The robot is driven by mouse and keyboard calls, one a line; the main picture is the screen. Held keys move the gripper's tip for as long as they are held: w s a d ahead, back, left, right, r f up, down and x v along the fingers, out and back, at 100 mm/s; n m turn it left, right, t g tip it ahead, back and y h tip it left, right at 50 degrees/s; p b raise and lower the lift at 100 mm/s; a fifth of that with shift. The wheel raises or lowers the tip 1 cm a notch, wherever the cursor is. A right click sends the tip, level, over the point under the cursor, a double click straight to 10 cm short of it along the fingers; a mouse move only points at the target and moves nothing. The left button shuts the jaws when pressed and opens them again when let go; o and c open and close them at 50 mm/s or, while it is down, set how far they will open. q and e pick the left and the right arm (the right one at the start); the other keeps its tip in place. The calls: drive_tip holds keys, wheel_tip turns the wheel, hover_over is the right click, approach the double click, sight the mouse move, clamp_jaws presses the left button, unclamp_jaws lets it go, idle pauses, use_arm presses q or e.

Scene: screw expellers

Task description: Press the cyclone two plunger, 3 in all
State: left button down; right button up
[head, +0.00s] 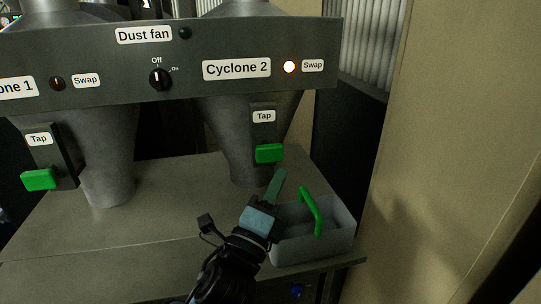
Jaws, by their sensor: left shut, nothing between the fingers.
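The cyclone two plunger (269,153) is a green block on the dark plate labelled "Tap", in front of the right-hand grey cone. The "Cyclone 2" label (236,69) is on the panel above it. My left gripper (279,175) is shut and empty. Its fingertips point up, just below the plunger in the picture; I cannot tell whether they touch it. My right gripper is not in view.
A grey bin (335,237) with a green handle (311,211) stands right of my left gripper. The Cyclone 2 swap lamp (289,66) is lit; the Cyclone 1 lamp (57,83) is dark. Another green plunger (39,180) is at left. A beige wall (460,130) bounds the right.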

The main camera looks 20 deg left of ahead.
sight(280, 148)
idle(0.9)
